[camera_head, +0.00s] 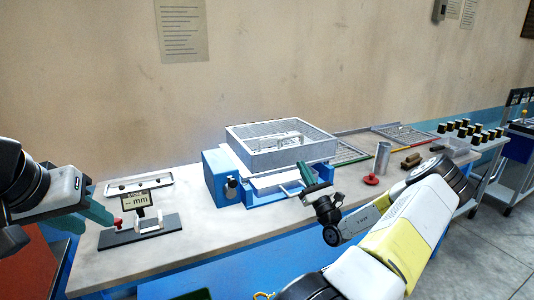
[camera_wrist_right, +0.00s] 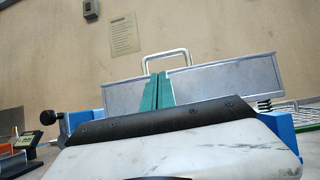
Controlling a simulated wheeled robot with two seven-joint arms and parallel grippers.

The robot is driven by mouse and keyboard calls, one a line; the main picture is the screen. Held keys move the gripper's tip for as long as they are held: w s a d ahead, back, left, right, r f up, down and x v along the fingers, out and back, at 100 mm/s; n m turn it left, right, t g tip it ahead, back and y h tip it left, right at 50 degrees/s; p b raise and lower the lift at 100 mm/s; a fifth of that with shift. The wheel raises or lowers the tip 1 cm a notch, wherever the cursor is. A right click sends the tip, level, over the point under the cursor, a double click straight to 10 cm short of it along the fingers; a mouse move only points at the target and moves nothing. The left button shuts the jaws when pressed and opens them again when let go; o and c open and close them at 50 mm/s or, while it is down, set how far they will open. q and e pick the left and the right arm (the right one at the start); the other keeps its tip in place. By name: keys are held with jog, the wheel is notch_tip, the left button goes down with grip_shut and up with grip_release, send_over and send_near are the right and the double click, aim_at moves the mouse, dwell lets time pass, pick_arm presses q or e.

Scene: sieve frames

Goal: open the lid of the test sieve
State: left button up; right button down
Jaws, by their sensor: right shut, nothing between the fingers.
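The test sieve is a grey square metal frame (camera_head: 262,156) on a blue machine (camera_head: 218,180) at the middle of the bench. A pale handle (camera_head: 288,136) shows inside its top rim; in the right wrist view the handle (camera_wrist_right: 167,53) rises above the frame's wall (camera_wrist_right: 220,78). I cannot make out the lid's edge from the frame. My right gripper (camera_head: 304,167) is shut and empty at the machine's front right; its green fingertips (camera_wrist_right: 157,78) point toward the frame's wall and the handle. My left gripper (camera_head: 105,219) is at the left, away from the sieve; its opening is unclear.
A small display reading "mm" (camera_head: 140,200) stands on a dark base at the left. A metal cylinder (camera_head: 383,157), a red-based piece (camera_head: 371,180) and wire grids (camera_head: 350,153) lie right of the machine. Several black jars (camera_head: 468,130) stand on the far-right cart.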

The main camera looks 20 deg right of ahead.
jog(key=w+r+m+h, duration=0.1)
jog(key=w+r, duration=0.4)
jog(key=w, duration=0.3)
jog(key=shift+d+h, duration=0.15)
jog(key=shift+h, duration=0.15)
